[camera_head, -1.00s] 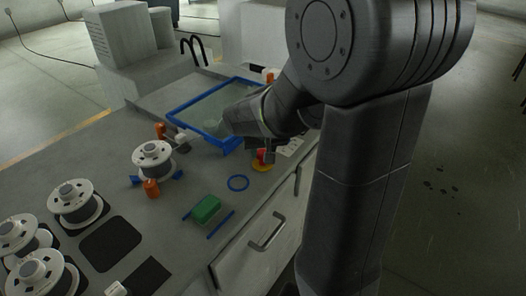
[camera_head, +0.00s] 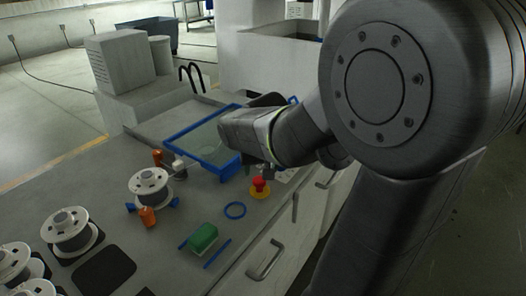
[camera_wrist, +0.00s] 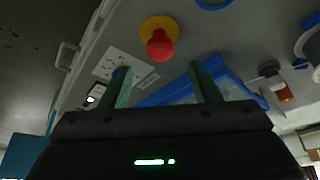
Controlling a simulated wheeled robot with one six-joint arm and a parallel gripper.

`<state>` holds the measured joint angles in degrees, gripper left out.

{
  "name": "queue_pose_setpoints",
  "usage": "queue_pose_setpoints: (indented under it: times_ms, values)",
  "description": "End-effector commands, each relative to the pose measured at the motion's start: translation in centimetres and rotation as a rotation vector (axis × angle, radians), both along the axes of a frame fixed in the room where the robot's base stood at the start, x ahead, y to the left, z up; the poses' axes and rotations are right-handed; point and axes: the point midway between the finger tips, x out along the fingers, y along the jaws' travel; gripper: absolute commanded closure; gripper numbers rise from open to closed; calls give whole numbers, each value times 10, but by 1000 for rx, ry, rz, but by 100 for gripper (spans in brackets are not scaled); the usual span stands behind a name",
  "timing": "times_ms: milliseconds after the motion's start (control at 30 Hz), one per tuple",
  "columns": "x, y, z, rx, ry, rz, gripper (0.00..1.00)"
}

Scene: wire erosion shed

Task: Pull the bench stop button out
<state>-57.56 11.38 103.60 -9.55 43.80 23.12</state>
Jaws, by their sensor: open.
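The bench stop button is a red mushroom head on a yellow base. In the head view the button (camera_head: 259,184) stands on the bench top near its front edge. In the wrist view the button (camera_wrist: 160,46) lies beyond the fingertips, between their lines. My gripper (camera_wrist: 158,75) is open and empty, its two greenish fingers apart and clear of the button. In the head view the fingers are mostly hidden behind my arm; the gripper end is above and behind the button.
A blue-framed tray (camera_head: 204,138) lies behind the button. A blue ring (camera_head: 235,210), a green block (camera_head: 203,237) and wire spools (camera_head: 150,187) stand to its left. Drawer handles (camera_head: 265,258) line the bench front.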

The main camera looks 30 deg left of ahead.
Motion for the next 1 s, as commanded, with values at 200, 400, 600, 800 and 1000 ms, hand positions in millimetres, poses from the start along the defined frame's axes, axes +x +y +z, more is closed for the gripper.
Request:
queue_pose_setpoints:
  times_ms: [200,400,600,800,1000]
  values:
    - [-14,-11,45,5,-4,2,44]
    - [-22,-18,71,3,-2,0,44]
    - [-25,-20,79,1,0,0,44]
    - [-25,-20,79,1,-1,0,44]
    - [-25,-20,78,1,-1,0,44]
